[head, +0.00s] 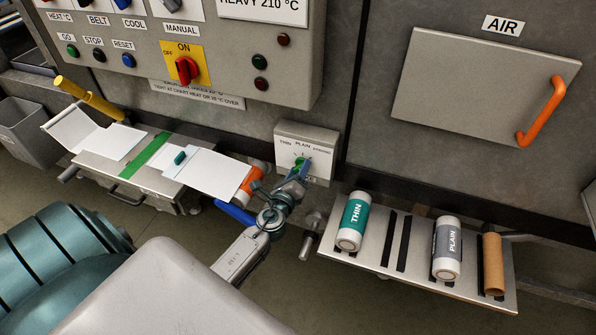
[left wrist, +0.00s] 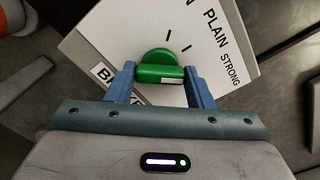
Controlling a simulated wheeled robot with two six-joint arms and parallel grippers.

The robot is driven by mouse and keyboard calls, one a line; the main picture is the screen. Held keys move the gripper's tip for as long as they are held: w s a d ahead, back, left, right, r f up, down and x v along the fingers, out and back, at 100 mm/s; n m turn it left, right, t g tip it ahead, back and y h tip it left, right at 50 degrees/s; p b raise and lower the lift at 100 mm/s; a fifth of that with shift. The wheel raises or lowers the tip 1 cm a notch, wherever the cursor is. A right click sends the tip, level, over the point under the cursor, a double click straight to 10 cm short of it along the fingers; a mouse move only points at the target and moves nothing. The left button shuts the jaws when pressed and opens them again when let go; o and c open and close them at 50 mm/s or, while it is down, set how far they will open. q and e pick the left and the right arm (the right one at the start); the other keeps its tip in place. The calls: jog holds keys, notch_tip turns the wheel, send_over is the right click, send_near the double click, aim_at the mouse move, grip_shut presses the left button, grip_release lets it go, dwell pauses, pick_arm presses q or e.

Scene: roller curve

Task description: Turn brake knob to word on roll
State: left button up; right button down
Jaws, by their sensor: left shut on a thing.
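The green brake knob (head: 299,163) sits on a light plate (head: 318,138) lettered THIN, PLAIN and STRONG, low on the machine front. My left gripper (head: 301,171) reaches it from below and partly covers it. In the left wrist view, the knob (left wrist: 157,66) is between the two blue fingers of my left gripper (left wrist: 159,82), which are shut on it. A pale mark shows on the knob's near face; which word it points to I cannot tell. An orange roll (head: 250,186) is beside my left wrist, partly hidden; no word on it is readable. My right gripper is out of view.
A shelf (head: 335,262) at the right bears a teal THIN roll (head: 354,222), a grey PLAIN roll (head: 447,248) and a brown tube (head: 493,264). A blue lever (head: 236,214) is close to my left wrist. The control panel (head: 215,45) overhangs at the upper left.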

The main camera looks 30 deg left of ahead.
pick_arm(q)
jog(key=shift+f, duration=0.1)
jog(key=o, duration=1)
jog(key=shift+c, duration=0.2)
jog(key=shift+s, duration=0.15)
jog(key=b+v, duration=0.3)
jog(key=v, duration=0.7)
jog(key=shift+s, duration=0.3)
